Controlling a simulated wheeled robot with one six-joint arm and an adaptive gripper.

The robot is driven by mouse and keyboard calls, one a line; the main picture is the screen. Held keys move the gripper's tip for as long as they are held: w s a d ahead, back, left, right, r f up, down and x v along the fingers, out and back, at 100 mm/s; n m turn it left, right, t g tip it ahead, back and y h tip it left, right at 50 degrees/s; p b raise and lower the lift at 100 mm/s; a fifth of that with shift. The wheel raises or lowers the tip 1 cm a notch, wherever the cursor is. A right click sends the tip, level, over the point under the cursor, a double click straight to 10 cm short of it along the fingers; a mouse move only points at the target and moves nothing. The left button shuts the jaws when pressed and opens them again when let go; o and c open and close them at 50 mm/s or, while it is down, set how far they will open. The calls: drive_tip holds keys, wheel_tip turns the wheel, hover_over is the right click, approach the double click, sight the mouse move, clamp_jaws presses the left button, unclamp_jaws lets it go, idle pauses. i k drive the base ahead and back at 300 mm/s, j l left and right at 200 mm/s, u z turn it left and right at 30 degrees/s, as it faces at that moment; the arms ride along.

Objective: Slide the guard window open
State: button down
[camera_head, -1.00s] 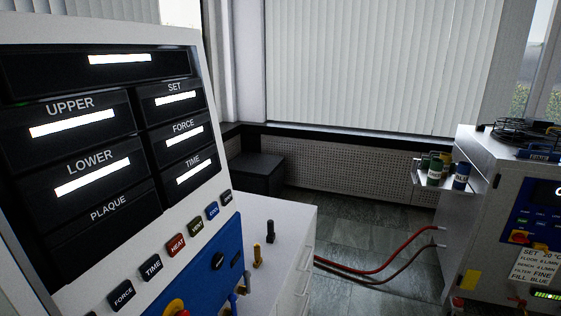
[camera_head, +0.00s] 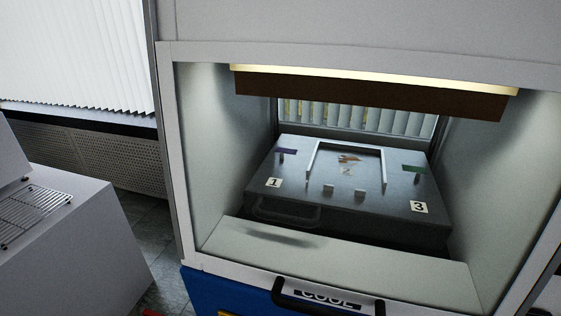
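A press with a wide white-framed front opening (camera_head: 168,150) fills the right of the view. I cannot tell whether a clear guard window pane covers this opening; no pane edge or reflection shows. A dark bar handle (camera_head: 328,305) sits below the opening, around a label reading COOL (camera_head: 331,298). Inside, a grey lower platen (camera_head: 400,210) carries number tags 1 and 3 and a raised U-shaped frame (camera_head: 347,148). A second dark handle (camera_head: 288,214) shows at the platen's front left, above a shadow on the sill. My gripper is not in view.
A brown upper plate (camera_head: 370,94) hangs inside the press under a lit strip. A white cabinet with a wire rack (camera_head: 32,214) stands at the left. A strip of tiled floor (camera_head: 155,255) shows between the cabinet and the press. Blinds (camera_head: 70,55) cover the window behind.

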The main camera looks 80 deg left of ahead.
sight(517, 74)
drive_tip(key=u, duration=1.4)
